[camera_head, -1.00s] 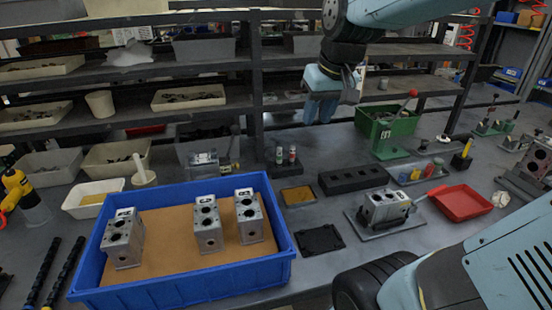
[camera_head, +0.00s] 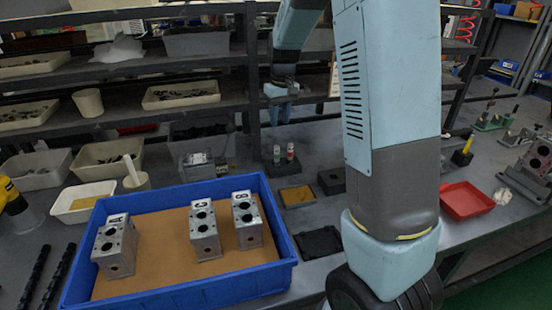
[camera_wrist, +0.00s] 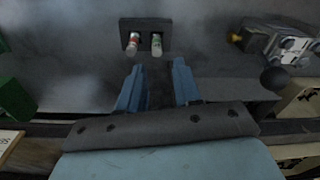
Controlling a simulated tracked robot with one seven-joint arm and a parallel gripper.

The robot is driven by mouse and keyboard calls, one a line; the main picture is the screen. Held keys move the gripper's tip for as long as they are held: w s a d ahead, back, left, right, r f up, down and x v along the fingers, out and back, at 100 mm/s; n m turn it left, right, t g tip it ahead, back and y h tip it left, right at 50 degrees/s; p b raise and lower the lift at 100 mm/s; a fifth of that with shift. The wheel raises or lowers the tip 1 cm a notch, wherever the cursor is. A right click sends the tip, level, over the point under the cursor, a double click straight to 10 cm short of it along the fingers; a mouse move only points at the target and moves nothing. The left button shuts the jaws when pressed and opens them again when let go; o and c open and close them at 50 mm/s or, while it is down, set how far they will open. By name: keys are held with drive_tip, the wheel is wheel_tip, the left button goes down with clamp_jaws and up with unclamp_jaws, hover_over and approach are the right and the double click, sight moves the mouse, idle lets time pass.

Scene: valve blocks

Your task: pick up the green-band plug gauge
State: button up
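The green-band plug gauge (camera_wrist: 156,44) stands in a dark holder block (camera_wrist: 145,26) in the wrist view, just right of a red-band gauge (camera_wrist: 133,42). In the head view the same holder (camera_head: 283,166) is on the bench behind the blue tray; the bands are too small there to tell apart surely. My gripper (camera_head: 281,112) is above and behind the holder, near the shelf. Its two blue fingers (camera_wrist: 157,85) are apart with nothing seen between them, pointing toward the gauges but not touching them.
A blue tray (camera_head: 278,205) holds lettered metal valve blocks. Shelves with bins stand behind my gripper. A red tray (camera_head: 466,200) is at right.

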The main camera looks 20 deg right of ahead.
hover_over(277, 164)
drive_tip(key=w, duration=0.2)
drive_tip(key=shift+g, duration=0.3)
drive_tip(key=f, duration=0.4)
drive_tip(key=shift+s+f, duration=0.15)
drive_tip(key=shift+s, duration=0.1)
wheel_tip(277, 164, down, 8)
drive_tip(key=shift+f, duration=0.25)
drive_tip(key=shift+s+d+f, duration=0.1)
drive_tip(key=shift+f, duration=1.25)
drive_tip(key=shift+s+f, duration=0.1)
drive_tip(key=shift+f, duration=1.2)
drive_tip(key=shift+c, duration=0.2)
clamp_jaws()
